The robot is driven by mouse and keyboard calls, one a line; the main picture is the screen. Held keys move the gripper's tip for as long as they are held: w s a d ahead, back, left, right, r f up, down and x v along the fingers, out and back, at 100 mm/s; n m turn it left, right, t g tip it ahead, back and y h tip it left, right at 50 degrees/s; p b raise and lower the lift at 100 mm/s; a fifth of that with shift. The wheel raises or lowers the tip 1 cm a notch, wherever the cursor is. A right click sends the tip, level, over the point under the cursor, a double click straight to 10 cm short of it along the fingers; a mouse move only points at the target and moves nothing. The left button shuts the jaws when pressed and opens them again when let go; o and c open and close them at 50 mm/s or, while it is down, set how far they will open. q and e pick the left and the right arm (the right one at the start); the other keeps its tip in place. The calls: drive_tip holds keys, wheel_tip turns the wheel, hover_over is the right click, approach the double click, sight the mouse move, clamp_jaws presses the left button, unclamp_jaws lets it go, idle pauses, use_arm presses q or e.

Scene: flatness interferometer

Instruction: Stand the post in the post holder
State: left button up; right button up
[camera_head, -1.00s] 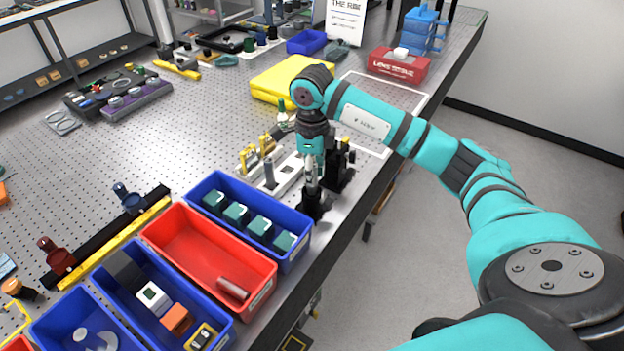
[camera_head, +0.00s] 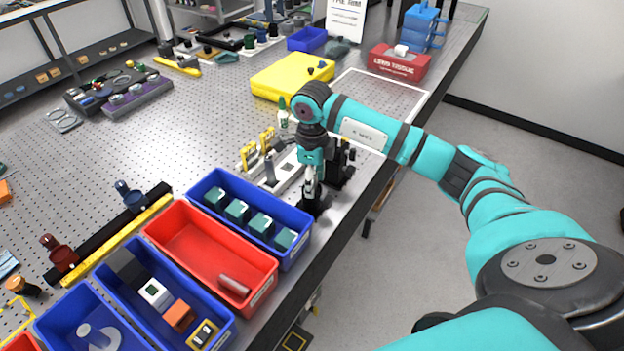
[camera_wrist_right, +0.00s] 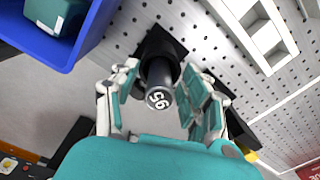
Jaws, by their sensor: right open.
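The black post holder (camera_head: 318,207) stands near the table's right edge, and its square base (camera_wrist_right: 160,44) also shows in the wrist view. My right gripper (camera_wrist_right: 162,105) is open, with one finger on each side of this cylinder and gaps visible. In the head view my right gripper (camera_head: 311,182) points down over the holder. My left gripper is out of view.
A blue bin with green-topped blocks (camera_head: 207,178) stands just left of the holder. Beside it is a red bin (camera_head: 180,222) with a metal cylinder (camera_head: 234,285) lying inside. A white rail fixture (camera_head: 285,178) and a black mount (camera_head: 341,165) stand close behind the gripper.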

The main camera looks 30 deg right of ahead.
drive_tip(key=shift+r, duration=0.45)
wheel_tip(320, 180, up, 11)
drive_tip(key=b, duration=0.3)
drive_tip(key=shift+f, duration=0.1)
drive_tip(key=shift+r, duration=0.35)
